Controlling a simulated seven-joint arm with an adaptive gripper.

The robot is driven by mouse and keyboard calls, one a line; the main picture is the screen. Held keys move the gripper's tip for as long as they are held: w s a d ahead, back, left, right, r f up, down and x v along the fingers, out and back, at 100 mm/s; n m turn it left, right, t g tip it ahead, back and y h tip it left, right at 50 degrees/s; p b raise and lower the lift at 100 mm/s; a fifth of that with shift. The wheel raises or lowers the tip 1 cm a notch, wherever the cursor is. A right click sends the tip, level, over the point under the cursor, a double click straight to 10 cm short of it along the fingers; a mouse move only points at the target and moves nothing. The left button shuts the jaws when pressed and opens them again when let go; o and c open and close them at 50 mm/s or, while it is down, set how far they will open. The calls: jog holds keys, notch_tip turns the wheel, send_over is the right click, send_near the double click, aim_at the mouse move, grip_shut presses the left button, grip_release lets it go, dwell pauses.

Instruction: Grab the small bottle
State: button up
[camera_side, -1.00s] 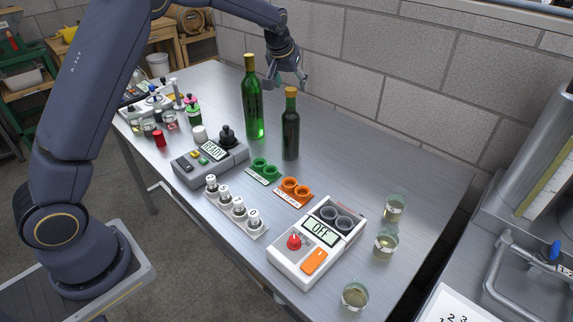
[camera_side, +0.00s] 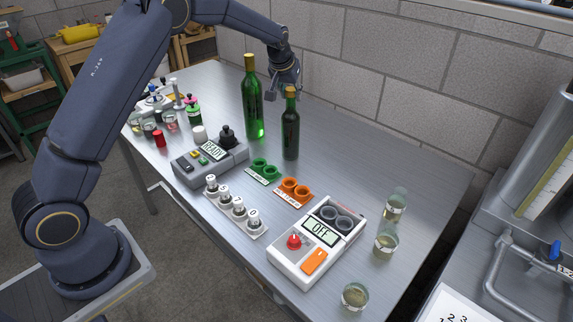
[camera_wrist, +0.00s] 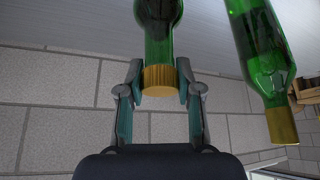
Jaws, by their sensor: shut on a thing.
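The small dark green bottle (camera_side: 290,137) with a gold cap stands upright on the table. My gripper (camera_side: 287,88) is at its neck, reaching in from behind. In the wrist view the small bottle (camera_wrist: 158,22) hangs in from the top of the picture, and the fingers of my gripper (camera_wrist: 159,80) are shut on its neck, one on each side of the gold cap. The taller green bottle (camera_side: 253,103) stands to the left, apart from the gripper; it also shows at the right of the wrist view (camera_wrist: 258,40).
In front of the bottles are a grey READY device (camera_side: 210,160), green cups (camera_side: 263,169), orange cups (camera_side: 294,190) and a white OFF device (camera_side: 318,240). Glasses (camera_side: 386,243) stand at right. The block wall (camera_side: 400,80) is close behind. Table right of the small bottle is clear.

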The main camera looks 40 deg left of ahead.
grip_shut()
jog(key=shift+r, duration=0.2)
dwell(0.3)
